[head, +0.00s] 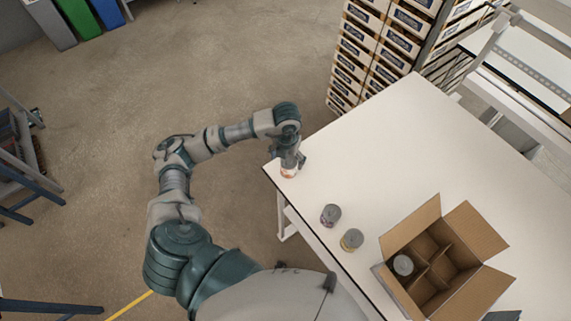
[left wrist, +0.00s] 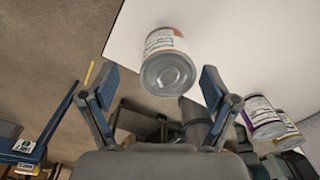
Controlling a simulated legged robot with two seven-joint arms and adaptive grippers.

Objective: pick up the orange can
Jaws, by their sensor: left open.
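The orange can (head: 288,173) stands near the table's left corner in the head view, partly hidden by my left gripper (head: 290,158). In the left wrist view the orange can (left wrist: 166,58) shows its grey metal end and a white label with an orange band. My left gripper (left wrist: 161,82) is open there, with one finger on each side of the can's near end. I see gaps between the fingers and the can, so it is not clamped. My right gripper is not in view.
A purple-marked can (head: 330,215) and a yellowish can (head: 351,240) stand along the white table's (head: 400,140) near edge. A divided cardboard box (head: 468,290) holds another can (head: 403,265). Stacked cartons (head: 385,45) stand behind the table. The table's middle is clear.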

